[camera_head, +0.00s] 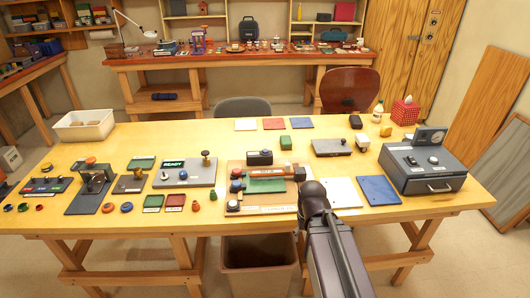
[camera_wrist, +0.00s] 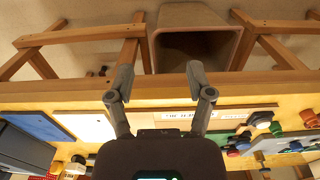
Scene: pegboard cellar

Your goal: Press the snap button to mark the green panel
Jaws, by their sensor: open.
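A green panel (camera_head: 265,186) lies on a tan wooden fixture (camera_head: 275,210) at the table's middle front. I cannot tell which part is the snap button. My arm's dark end is at the fixture's right front; its fingers are not clear in the head view. In the wrist view my gripper (camera_wrist: 160,74) is open and empty, fingers apart over the table's front edge. The white label strip (camera_wrist: 185,114) and round knob (camera_wrist: 262,118) show there.
White (camera_head: 343,192) and blue (camera_head: 379,190) sheets lie right of the fixture, before a grey drawer box (camera_head: 422,168). A READY device (camera_head: 186,173) and several coloured pieces stand left. A brown bin (camera_head: 258,262) is under the front edge.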

